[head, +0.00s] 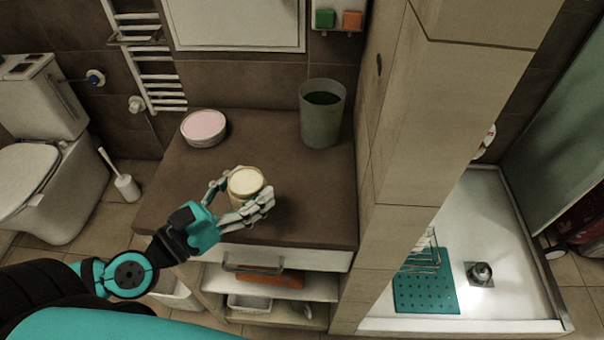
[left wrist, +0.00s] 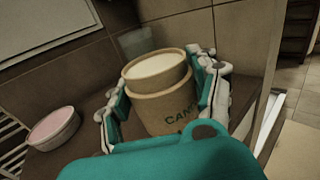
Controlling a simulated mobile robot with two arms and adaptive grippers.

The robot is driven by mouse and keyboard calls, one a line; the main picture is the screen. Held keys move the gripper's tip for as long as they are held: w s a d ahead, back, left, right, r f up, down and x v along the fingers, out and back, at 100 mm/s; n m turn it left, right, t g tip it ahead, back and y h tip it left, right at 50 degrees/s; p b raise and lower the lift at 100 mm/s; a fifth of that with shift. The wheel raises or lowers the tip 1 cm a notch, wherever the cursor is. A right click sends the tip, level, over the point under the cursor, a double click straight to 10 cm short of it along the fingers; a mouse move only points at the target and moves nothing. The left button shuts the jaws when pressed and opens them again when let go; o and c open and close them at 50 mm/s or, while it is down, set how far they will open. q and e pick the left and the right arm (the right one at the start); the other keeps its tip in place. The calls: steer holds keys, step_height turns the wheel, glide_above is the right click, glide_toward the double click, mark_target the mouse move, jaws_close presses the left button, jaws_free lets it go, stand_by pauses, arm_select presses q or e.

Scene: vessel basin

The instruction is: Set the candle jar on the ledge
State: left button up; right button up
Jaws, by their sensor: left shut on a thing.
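The candle jar (head: 245,182) is tan with a pale cream top. It is upright or nearly so over the front part of the brown counter top (head: 300,215), which looks like the ledge. My left gripper (head: 240,198) is shut on the jar, with fingers on both sides of it. In the left wrist view the jar (left wrist: 158,95) sits between the fingers (left wrist: 165,100), and dark letters show on its side. I cannot tell whether its base touches the counter. My right gripper is not in view.
A round tub with a pink top (head: 204,128) stands at the counter's back left. A tall grey-green bin (head: 322,115) stands at the back right, near the tiled pillar (head: 395,150). The counter between them is clear. A drawer handle (head: 252,265) sticks out below the front edge.

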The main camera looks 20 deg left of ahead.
arm_select(q)
steer(key=shift+w+d+f+b, duration=0.1)
steer(key=shift+w+d+b, duration=0.2)
steer(key=shift+w+d, duration=0.65)
steer(key=w+d+p, duration=0.1)
steer(key=w+d, duration=0.1)
steer(key=w+d+p, duration=0.2)
steer(key=w, duration=0.1)
steer(key=w+d+p, duration=0.1)
steer(key=w+d, duration=0.1)
steer(key=shift+w+d+f+p, duration=0.1)
steer(key=shift+w+f+p, duration=0.15)
steer(key=shift+f+p, duration=0.1)
steer(key=shift+w+d+f, duration=0.1)
steer(key=shift+w+d, duration=0.1)
steer(key=shift+f+b, duration=0.75)
steer(key=shift+f, duration=1.1)
steer(key=shift+f, duration=0.15)
steer(key=o, duration=1.4)
